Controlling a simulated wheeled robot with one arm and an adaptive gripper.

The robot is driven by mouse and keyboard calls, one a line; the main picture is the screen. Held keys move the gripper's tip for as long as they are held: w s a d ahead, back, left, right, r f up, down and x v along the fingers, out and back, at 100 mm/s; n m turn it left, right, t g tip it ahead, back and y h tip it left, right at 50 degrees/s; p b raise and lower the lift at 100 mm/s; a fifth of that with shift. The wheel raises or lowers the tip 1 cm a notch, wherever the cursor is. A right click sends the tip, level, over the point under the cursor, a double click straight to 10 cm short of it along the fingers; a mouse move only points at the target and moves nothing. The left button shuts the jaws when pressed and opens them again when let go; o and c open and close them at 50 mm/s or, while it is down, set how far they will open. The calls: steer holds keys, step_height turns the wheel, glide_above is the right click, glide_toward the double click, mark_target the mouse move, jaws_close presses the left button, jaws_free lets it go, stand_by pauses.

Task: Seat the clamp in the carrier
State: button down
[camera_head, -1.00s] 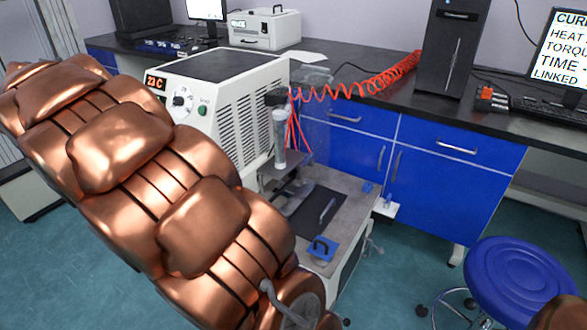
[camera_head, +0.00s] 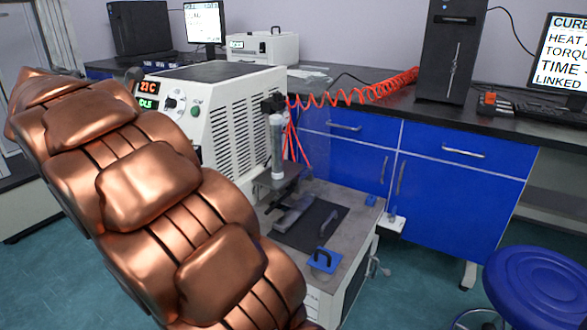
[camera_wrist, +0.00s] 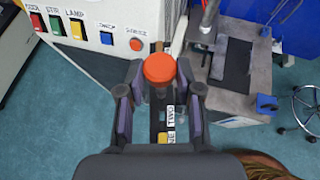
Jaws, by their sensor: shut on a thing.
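In the wrist view my gripper (camera_wrist: 161,100) is closed around a dark part with a round orange-red knob (camera_wrist: 160,68) on top and black-and-white labels on it. I take this part to be the clamp; its lower end is hidden by my gripper's body. The head view shows only my copper arm, not my gripper. The white rheometer (camera_head: 240,120) has a plate (camera_head: 345,235) with a black mat (camera_head: 335,212) and a grey block (camera_head: 292,213) on it. I cannot tell which part is the carrier. In the wrist view the held part is apart from the plate.
A clear cylinder (camera_head: 277,145) rises above the plate, with red coiled hose (camera_head: 370,88) behind. A blue stool (camera_head: 540,285) stands at right. Floor between the stool and the rheometer is clear.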

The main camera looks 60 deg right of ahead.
steer(key=s+d+f+m+g, duration=0.1)
steer(key=s+d+f, duration=0.3)
steer(key=d, duration=0.7)
steer(key=s+d+f+m+g, duration=0.1)
steer(key=s+d+f, duration=0.4)
steer(key=d+f, duration=0.3)
steer(key=s+d+f+m+g, duration=0.1)
steer(key=s+d+f, duration=0.4)
steer(key=d, duration=0.9)
steer(key=shift+d+f+m+g+h, duration=0.3)
steer(key=shift+f+g+h, duration=0.1)
steer(key=shift+f, duration=0.55)
steer(key=shift+a+r, duration=0.1)
steer(key=shift+r, duration=0.05)
steer(key=shift+w+a+f+b, duration=0.1)
steer(key=shift+f+b, duration=0.35)
steer(key=shift+f, duration=0.9)
steer(key=shift+f+b, duration=0.75)
steer(key=shift+f, duration=0.55)
steer(key=c, duration=0.7)
jaws_free()
